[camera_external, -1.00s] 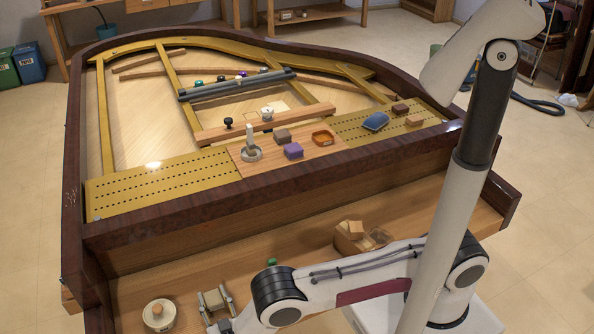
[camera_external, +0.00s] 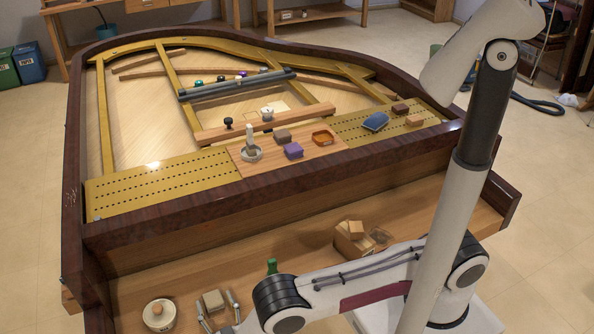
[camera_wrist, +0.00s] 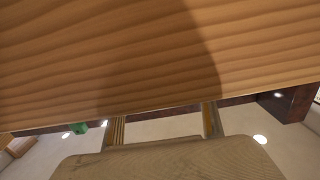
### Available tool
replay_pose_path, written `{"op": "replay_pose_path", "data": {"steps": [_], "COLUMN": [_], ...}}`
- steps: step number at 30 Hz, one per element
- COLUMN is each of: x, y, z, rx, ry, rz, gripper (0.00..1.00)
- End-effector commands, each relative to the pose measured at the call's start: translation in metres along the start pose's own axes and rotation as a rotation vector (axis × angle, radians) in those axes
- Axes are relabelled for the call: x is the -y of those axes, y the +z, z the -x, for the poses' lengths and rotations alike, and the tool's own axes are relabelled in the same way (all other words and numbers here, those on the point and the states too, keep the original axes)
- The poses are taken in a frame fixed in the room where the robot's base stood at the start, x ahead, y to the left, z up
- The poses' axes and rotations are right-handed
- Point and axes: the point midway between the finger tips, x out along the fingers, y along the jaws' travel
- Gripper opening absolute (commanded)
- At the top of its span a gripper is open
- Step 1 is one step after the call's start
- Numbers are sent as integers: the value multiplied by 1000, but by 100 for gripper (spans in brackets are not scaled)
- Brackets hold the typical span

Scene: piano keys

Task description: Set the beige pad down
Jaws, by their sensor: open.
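The beige pad (camera_external: 213,299) lies on the front wooden ledge at the lower left of the external view. My gripper (camera_external: 217,307) is low over the ledge with one finger on each side of the pad. The fingers are apart, with a visible gap on either side of the pad. In the wrist view the beige pad (camera_wrist: 170,160) fills the bottom, close to the camera, with the fingertips (camera_wrist: 164,127) just above its edge. The pad's underside is hidden.
A green object (camera_external: 272,266) stands to the right, partly hidden by my arm. A wooden box (camera_external: 352,240) with blocks sits farther right. The ledge between is mostly clear.

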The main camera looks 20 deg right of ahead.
Motion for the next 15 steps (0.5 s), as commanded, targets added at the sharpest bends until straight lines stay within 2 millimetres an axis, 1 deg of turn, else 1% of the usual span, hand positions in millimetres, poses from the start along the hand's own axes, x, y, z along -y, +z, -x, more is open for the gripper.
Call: {"op": "replay_pose_path", "data": {"steps": [1, 9, 15], "x": [2, 6, 6], "y": [1, 4, 5], "z": [7, 38, 52], "rx": [0, -1, 0], "ry": [-3, -3, -1], "rz": [0, 1, 1], "gripper": [53, 53, 53]}}
